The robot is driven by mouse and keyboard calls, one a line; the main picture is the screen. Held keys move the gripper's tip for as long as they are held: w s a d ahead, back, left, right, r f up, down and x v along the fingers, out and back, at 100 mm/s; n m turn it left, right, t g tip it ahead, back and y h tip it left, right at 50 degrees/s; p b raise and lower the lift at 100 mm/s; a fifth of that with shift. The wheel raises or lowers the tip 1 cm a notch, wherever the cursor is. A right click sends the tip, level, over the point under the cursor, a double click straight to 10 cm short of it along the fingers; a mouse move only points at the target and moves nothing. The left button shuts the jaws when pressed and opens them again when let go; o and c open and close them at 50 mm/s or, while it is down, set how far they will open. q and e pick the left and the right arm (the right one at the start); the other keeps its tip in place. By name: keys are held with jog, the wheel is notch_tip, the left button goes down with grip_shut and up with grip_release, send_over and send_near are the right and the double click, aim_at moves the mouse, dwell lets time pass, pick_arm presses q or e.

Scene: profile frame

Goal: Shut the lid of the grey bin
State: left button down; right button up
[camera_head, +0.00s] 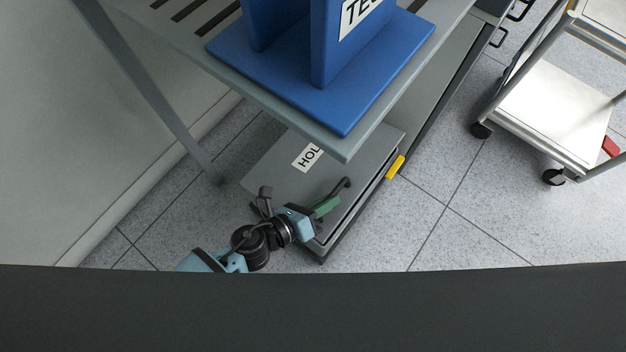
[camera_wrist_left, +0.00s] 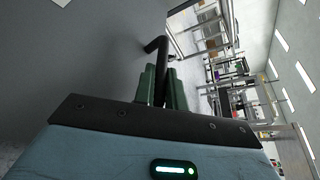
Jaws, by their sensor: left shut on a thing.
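The grey bin stands low on the floor beneath the table, with its wall (camera_head: 362,207) showing at the front right. Its flat grey lid (camera_head: 275,168) bears a white label starting "HOL", cut off by the table edge. A dark line runs between lid and bin along the right side; I cannot tell whether the lid is fully down. A black bent handle (camera_head: 343,186) is at the lid's near side. My left gripper (camera_head: 328,206), with green fingers, is shut on the handle, which also shows in the left wrist view (camera_wrist_left: 157,46). My right gripper is not in view.
A grey table (camera_head: 185,28) overhangs the bin and carries a blue stand (camera_head: 345,110). A yellow piece (camera_head: 395,167) is at the bin's right side. A wheeled cart (camera_head: 550,110) stands at the right. The floor (camera_head: 460,225) between bin and cart is clear.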

aim_at(324, 219)
pick_arm(q)
jog(key=shift+m+y, duration=0.3)
jog(key=shift+m, duration=0.3)
jog(key=f, duration=0.1)
jog(key=f+b, duration=0.1)
jog(key=s+d+f, duration=0.1)
jog(key=f, duration=0.1)
jog(key=shift+d+f+b, duration=0.1)
jog(key=shift+b, duration=0.3)
jog(key=shift+s+d+f+m+y+b, duration=0.15)
jog(key=shift+f+m+y+b, duration=0.2)
jog(key=shift+f, duration=0.35)
jog(key=shift+r, duration=0.1)
jog(key=c, duration=1.5)
grip_release()
jog(key=shift+o, duration=0.2)
